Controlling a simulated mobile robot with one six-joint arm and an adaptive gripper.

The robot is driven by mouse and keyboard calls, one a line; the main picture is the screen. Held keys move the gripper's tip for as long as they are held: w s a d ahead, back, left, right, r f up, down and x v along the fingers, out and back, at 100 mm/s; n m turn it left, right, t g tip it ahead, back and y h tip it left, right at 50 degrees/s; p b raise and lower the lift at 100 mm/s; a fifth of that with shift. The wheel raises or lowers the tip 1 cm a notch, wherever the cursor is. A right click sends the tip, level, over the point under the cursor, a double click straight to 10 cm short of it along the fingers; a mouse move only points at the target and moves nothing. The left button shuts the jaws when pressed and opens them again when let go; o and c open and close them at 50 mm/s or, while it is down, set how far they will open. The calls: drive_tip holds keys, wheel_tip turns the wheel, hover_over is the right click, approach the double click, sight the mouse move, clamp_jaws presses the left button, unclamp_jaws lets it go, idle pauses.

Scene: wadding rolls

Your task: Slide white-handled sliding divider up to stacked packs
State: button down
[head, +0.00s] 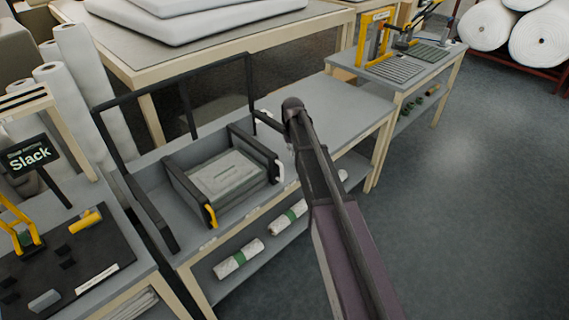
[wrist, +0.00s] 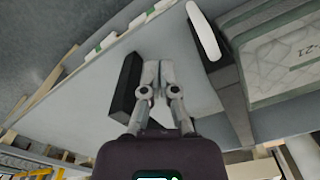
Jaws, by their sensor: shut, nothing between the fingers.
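The white-handled divider (head: 258,154) is a dark upright panel on the grey bench, at the right side of the stacked packs. Its white handle (head: 280,171) is at the near end. The pale, flat packs (head: 226,178) lie between it and a dark divider with a yellow handle (head: 211,216). In the wrist view, the divider (wrist: 232,95), its white handle (wrist: 205,31) and the packs (wrist: 285,55) are on the right. My gripper (wrist: 158,68) is shut and empty, left of the divider with a gap between. In the head view my arm hides the fingers.
A dark block (wrist: 125,88) stands close on the other side of my fingers. A dark frame (head: 182,95) rises behind the packs. Wrapped rolls (head: 238,258) lie on the shelf below. The bench right of my arm (head: 350,110) is clear.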

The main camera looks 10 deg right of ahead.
wheel_tip(320, 180, up, 2)
drive_tip(key=shift+p, duration=0.75)
drive_tip(key=s+d+m, duration=0.1)
drive_tip(key=s+d, duration=0.1)
drive_tip(key=s, duration=2.5)
drive_tip(key=shift+s+d, duration=0.2)
drive_tip(key=shift+d, duration=0.05)
